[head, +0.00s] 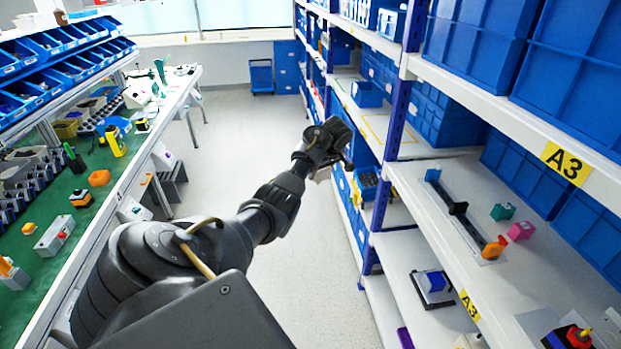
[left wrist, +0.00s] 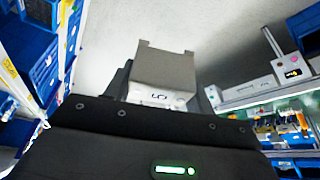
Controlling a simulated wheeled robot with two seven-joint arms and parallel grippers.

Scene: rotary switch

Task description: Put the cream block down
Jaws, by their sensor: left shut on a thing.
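My left gripper (head: 338,150) is held out over the aisle, in front of the shelving in the head view. In the left wrist view, the left gripper (left wrist: 162,92) is shut on a pale grey-cream block (left wrist: 165,70) with small dark marks on its near face. The block stands between the dark fingers, with the pale floor behind it. In the head view the wrist mostly hides the block. My right gripper is in neither view.
A cluttered green-topped workbench (head: 60,275) lines the left. The aisle floor (head: 240,140) is clear.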

